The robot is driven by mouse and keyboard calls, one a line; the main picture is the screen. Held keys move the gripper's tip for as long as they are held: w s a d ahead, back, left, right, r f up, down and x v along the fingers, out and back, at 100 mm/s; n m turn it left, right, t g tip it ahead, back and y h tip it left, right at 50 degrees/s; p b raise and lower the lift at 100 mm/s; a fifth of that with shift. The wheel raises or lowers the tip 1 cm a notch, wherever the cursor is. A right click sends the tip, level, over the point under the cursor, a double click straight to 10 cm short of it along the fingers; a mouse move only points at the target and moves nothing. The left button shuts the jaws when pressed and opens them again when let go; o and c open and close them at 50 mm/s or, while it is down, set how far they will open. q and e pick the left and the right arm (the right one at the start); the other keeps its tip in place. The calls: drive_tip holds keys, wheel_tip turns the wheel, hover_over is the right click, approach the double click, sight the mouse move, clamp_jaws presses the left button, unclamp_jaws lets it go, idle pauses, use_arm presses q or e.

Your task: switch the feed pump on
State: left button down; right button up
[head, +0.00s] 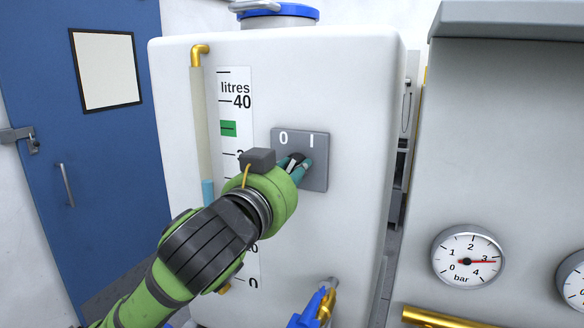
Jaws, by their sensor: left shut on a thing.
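The grey switch box (318,176) is on the front of the white tank, with the marks 0 and I at its top. My left gripper (296,163) is at the box, its fingers shut on the switch knob. The fingers and wrist hide most of the knob, so I cannot tell which mark it points to. My right gripper is not in view.
The white tank (350,80) has a litres scale (236,90) and a sight tube (207,190) with blue liquid low in it. A blue-handled brass valve (326,302) sticks out below. A pressure gauge (468,257) reads about 3 bar at right. A blue door (60,140) stands left.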

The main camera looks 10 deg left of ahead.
use_arm(q)
drive_tip(key=shift+m, duration=0.3)
drive_tip(key=c, duration=1)
unclamp_jaws()
drive_tip(key=shift+c, duration=0.2)
